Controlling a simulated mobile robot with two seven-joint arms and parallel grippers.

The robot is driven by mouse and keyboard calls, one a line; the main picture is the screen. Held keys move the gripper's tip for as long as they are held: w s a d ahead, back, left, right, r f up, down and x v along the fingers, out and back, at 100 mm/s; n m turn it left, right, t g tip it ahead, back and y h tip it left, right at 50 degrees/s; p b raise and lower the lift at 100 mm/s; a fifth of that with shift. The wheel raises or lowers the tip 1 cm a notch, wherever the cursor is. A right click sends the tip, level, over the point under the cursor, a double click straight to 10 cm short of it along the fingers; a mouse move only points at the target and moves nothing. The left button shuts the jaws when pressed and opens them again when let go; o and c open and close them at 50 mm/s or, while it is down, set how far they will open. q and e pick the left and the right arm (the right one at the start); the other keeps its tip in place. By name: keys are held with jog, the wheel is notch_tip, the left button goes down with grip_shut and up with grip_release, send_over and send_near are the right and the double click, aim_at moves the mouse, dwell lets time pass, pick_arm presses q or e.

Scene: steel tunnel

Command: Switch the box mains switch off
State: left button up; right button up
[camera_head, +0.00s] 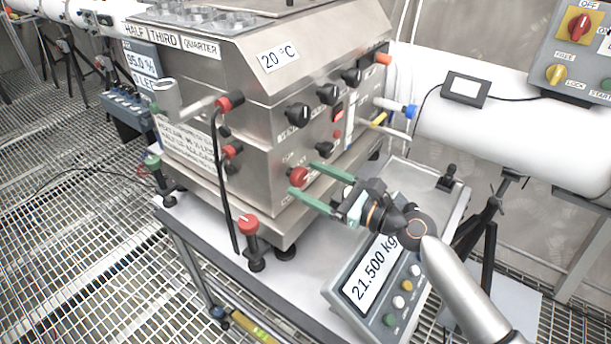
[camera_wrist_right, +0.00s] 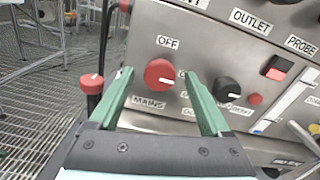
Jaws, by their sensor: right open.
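The box (camera_head: 262,115) is a steel cabinet on a table. Its mains switch (camera_head: 298,176) is a red rotary knob low on the front panel. In the right wrist view the mains switch (camera_wrist_right: 159,73) has an OFF label above it, a MAINS label below, and a partly hidden label at its right. Its white mark appears to point right, towards that label. My right gripper (camera_head: 303,181) is open, its green fingers on either side of the knob. The right wrist view shows the gripper (camera_wrist_right: 160,78) too; contact cannot be told. My left gripper is out of view.
Black knobs (camera_head: 298,115) and a red rocker switch (camera_wrist_right: 277,68) sit near the mains switch. A red-topped post (camera_head: 248,226) stands left of the gripper. A white pipe (camera_head: 500,140) runs behind.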

jog(key=shift+x, duration=0.8)
jog(key=shift+c, duration=0.3)
grip_shut()
